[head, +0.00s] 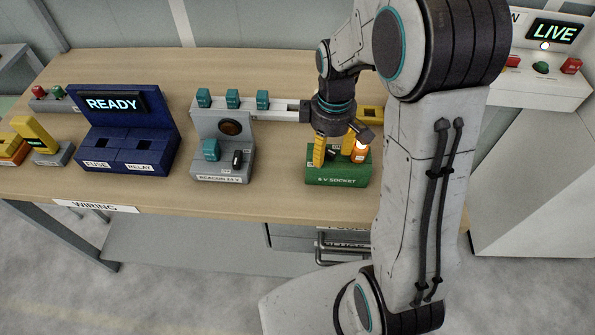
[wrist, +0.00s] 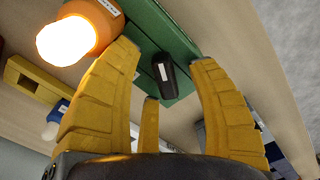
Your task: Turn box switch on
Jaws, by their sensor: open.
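The green box (head: 338,179), labelled as a 6 V socket, stands on the bench. It carries a glowing orange lamp (head: 359,150) and a black switch. In the wrist view the switch (wrist: 163,72) stands on the green box (wrist: 176,45) between my fingertips, apart from them as far as I can see. The lit lamp (wrist: 82,30) is at upper left there. My gripper (head: 338,150) points down at the green box, open and empty. Its yellow fingers also show in the wrist view (wrist: 166,60). In the head view my gripper largely hides the switch.
Left of the green box stands a grey beacon box (head: 222,160) with a teal part and a black switch. A blue READY box (head: 125,150) stands further left. A rail with teal parts (head: 280,110) runs behind. A white LIVE panel (head: 540,75) is at right.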

